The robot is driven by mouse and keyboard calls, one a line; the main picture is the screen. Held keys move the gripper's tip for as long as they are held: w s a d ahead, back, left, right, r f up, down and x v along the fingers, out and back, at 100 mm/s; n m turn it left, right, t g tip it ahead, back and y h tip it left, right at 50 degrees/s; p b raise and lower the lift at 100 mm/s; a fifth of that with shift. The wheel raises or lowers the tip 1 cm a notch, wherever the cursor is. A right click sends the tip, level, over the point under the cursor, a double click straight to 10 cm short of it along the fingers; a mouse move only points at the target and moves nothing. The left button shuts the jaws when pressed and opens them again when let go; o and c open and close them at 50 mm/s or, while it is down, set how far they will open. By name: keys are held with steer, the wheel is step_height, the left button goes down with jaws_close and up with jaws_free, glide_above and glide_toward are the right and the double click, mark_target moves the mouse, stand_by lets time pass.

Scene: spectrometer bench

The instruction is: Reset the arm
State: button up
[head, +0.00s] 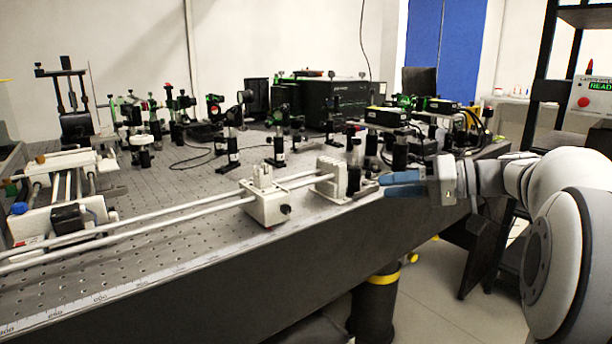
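My gripper (385,185) is at the right of the head view, beside the front right edge of the optical table (150,215). Its two blue fingers point left, toward the white end block (331,180) of the rail. I see no object between the fingers. The view is too small to tell whether they are apart or together. My white arm reaches in from the right edge of the picture.
A white slider block (268,203) sits on the twin rails along the table's front. Several optical mounts and a black box (345,97) stand behind. A black rack (545,75) with a red-button control box (592,95) is at the right. Floor shows below the table edge.

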steer(key=s+a+r+m+g+h+p, duration=0.3)
steer(key=s+a+h+p, duration=0.35)
steer(key=s+p, duration=0.5)
steer(key=s+d+r+h+p, duration=0.1)
steer(key=s+h+p, duration=0.3)
steer(key=p, duration=0.5)
steer(key=s+d+r+m+h+p, duration=0.1)
steer(key=s+r+h+p, duration=0.2)
steer(key=s+p, duration=0.4)
steer(key=shift+d+r+h+p, duration=0.15)
steer(key=shift+d+h+p, duration=0.15)
steer(key=shift+p, duration=0.6)
